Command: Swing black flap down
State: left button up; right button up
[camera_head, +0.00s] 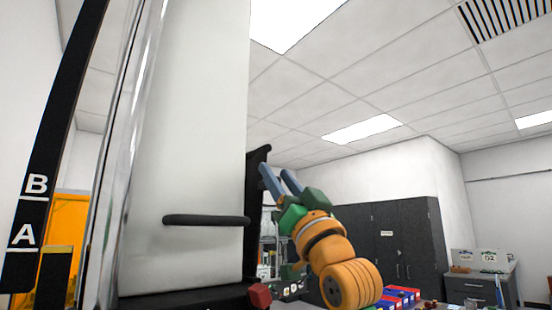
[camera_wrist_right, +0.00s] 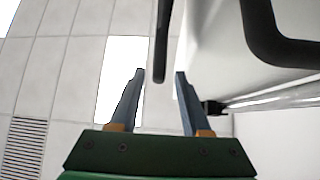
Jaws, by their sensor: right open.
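A black flap (camera_head: 255,170) shows narrowly along the right edge of the tall white housing (camera_head: 195,130). In the right wrist view a thin black piece (camera_wrist_right: 162,40), seen edge-on and probably this flap, has its lower end between my right fingertips, with gaps on both sides. My right gripper (camera_head: 276,170) is raised beside the housing's right edge; its two blue-grey fingers are apart. In the wrist view the open gripper (camera_wrist_right: 160,74) holds nothing. My left gripper is not in view.
A black bar handle (camera_head: 205,220) sticks out from the white housing; a black handle (camera_wrist_right: 270,40) is close right in the wrist view. A black strip lettered A and B (camera_head: 38,200) stands left. Dark cabinets (camera_head: 385,240) stand behind. Space above my right gripper is clear.

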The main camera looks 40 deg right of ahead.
jog(key=shift+w+d+f, duration=0.1)
jog(key=shift+w+d, duration=0.05)
jog(key=shift+w, duration=0.45)
jog(key=shift+w+d+f, duration=0.1)
jog(key=shift+w, duration=0.45)
jog(key=shift+c, duration=1.3)
jog(key=shift+s+r, duration=0.1)
jog(key=shift+s, duration=0.1)
grip_shut()
